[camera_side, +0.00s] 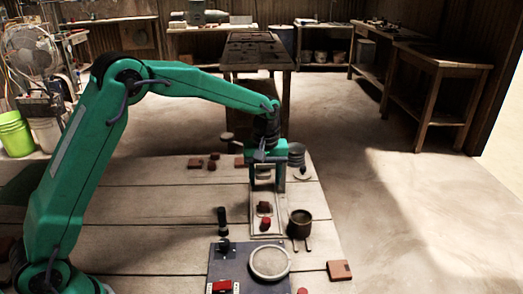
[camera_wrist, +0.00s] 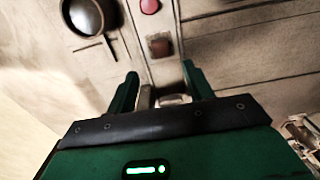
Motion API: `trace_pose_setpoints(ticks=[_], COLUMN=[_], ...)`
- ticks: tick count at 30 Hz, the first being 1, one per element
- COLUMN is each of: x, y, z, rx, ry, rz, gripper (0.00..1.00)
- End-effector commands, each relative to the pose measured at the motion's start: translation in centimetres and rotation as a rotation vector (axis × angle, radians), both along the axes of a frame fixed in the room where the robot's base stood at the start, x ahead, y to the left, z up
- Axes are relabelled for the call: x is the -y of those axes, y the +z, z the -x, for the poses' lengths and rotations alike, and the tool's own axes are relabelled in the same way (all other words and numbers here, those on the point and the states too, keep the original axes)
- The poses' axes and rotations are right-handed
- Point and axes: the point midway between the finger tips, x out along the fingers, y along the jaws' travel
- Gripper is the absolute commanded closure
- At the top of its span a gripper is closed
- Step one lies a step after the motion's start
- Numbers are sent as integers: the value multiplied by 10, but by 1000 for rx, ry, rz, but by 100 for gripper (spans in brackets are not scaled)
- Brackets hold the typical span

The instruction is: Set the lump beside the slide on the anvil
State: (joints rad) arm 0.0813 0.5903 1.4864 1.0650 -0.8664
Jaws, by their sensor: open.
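My gripper (camera_side: 266,186) is open above the far end of a long pale strip on the table; its fingers also show in the wrist view (camera_wrist: 160,80). A dark red-brown lump (camera_side: 264,208) rests on the strip, nearer the side camera than my fingers. It appears as a brownish block (camera_wrist: 160,47) ahead of the fingertips. Another brownish patch (camera_wrist: 170,99) shows between my fingers, partly hidden by the gripper body. I cannot tell clearly which parts are the slide and the anvil.
A dark cup (camera_side: 300,222) stands right of the strip, also in the wrist view (camera_wrist: 86,15). A grey plate with a pale round disc (camera_side: 269,262) is at the front. Small brown blocks (camera_side: 195,163) lie at the back left; another (camera_side: 339,270) is front right.

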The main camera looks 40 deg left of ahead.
Motion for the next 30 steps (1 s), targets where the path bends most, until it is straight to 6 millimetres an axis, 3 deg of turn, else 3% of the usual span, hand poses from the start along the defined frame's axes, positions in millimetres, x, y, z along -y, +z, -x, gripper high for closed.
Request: trace_pose_setpoints(ticks=[3, 9, 30], x=[0, 0, 0], y=[18, 35, 39], z=[0, 0, 0], rx=[3, 1, 1], ry=[0, 0, -1], rz=[0, 0, 0], gripper=[48, 48, 48])
